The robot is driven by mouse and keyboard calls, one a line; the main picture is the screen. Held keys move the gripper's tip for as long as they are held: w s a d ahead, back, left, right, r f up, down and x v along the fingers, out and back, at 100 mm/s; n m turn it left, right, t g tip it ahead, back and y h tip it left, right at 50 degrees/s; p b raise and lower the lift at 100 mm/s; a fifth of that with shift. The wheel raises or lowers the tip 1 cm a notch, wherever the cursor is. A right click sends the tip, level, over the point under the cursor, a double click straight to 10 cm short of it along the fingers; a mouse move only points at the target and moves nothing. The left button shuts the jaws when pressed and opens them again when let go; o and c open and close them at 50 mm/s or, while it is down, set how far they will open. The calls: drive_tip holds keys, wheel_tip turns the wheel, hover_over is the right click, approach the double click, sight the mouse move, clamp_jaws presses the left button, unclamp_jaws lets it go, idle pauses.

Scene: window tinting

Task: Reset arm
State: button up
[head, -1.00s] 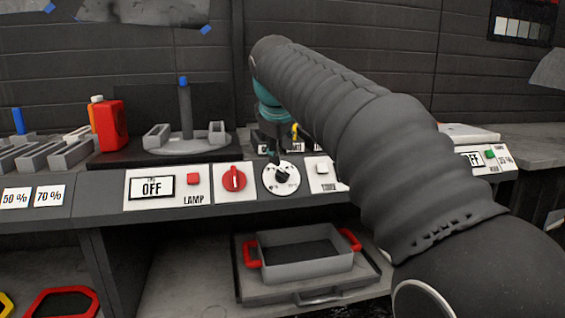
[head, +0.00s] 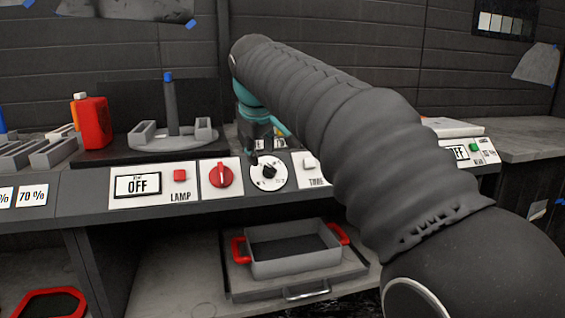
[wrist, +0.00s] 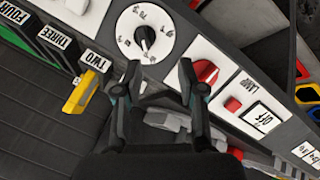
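My arm reaches from the lower right over the control panel (head: 90,198) in the head view. My gripper (head: 258,158) hangs at its far end, just above and behind the white dial (head: 281,178) with a black knob. In the wrist view my gripper (wrist: 160,75) has its two dark fingers apart with nothing between them. The dial (wrist: 125,35) is beyond the left finger, and the red knob (wrist: 206,72) is just right of the right finger. I cannot tell exactly how high the fingertips are above the panel.
A red bottle (head: 92,122) and a grey stand with a post (head: 171,105) are on the worktop. A grey tray with red handles (head: 290,262) is on the lower shelf. Slots labelled TWO, THREE and FOUR, one with a yellow tool (wrist: 82,92), lie left in the wrist view.

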drive_tip(key=s+d+f+m+g, duration=0.25)
drive_tip(key=s+d+f, duration=0.25)
drive_tip(key=s+f, duration=0.45)
drive_tip(key=s+d+f+m, duration=0.3)
drive_tip(key=s+d+f, duration=0.4)
drive_tip(key=s, duration=0.4)
drive_tip(key=s+d+f+m+t, duration=0.1)
drive_tip(key=s+d+f+m, duration=0.3)
drive_tip(key=s+d+f, duration=0.4)
drive_tip(key=shift+s+d+f, duration=0.15)
drive_tip(key=shift+s+d, duration=0.5)
drive_tip(key=shift+s, duration=0.85)
